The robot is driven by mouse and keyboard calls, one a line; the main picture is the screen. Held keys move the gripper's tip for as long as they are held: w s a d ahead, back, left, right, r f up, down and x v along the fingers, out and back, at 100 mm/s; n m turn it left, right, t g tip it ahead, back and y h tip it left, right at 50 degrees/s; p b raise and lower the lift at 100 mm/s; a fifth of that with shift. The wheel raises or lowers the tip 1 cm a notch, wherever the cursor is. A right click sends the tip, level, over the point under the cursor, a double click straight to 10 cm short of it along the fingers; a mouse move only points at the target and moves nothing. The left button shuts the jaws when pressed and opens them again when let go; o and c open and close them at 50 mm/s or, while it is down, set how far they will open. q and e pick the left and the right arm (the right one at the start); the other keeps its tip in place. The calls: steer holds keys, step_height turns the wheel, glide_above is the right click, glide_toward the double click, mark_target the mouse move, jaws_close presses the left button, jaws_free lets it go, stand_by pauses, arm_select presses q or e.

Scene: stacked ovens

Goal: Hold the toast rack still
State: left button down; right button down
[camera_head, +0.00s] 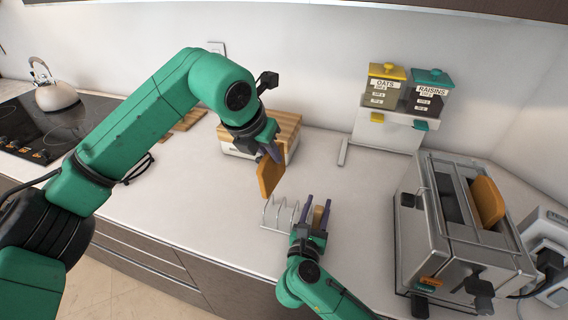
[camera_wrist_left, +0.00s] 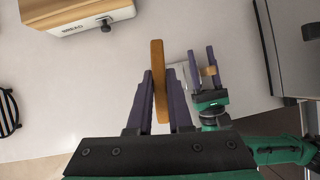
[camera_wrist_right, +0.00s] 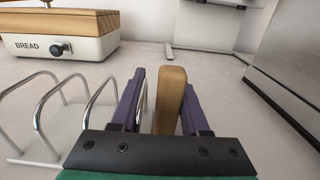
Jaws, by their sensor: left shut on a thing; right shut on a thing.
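The toast rack (camera_head: 279,213), with several wire loops on a pale base, stands on the counter; its loops also show in the right wrist view (camera_wrist_right: 42,108). My right gripper (camera_head: 317,208) is shut on the rack's upright wooden handle (camera_wrist_right: 170,98), right of the loops. My left gripper (camera_head: 271,153) is shut on a brown slice of toast (camera_head: 268,178), held upright above the counter, behind and left of the rack. The slice also shows edge-on in the left wrist view (camera_wrist_left: 158,85). The loops look empty.
A toaster (camera_head: 455,225) with a slice (camera_head: 487,202) in it stands at the right. The bread box (camera_head: 240,150) is behind my left gripper. Oats (camera_head: 383,88) and raisins (camera_head: 428,93) containers stand at the back. A kettle (camera_head: 54,96) is far left. Counter left of the rack is clear.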

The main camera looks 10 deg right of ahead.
mark_target(276, 184)
arm_select(q)
steer(key=shift+w+d+f+n+y, duration=0.1)
steer(key=shift+d+f+n+y, duration=0.2)
steer(key=shift+f+n+y, duration=0.15)
steer(key=shift+w+d+f+n+y, duration=0.1)
steer(key=shift+d+f+n+y, duration=0.2)
steer(key=shift+f, duration=0.2)
steer(key=shift+a, duration=0.2)
steer(key=shift+s+a, duration=0.1)
steer(key=shift+f, duration=3.7)
steer(key=c, duration=0.8)
jaws_free()
steer(key=shift+o, duration=0.2)
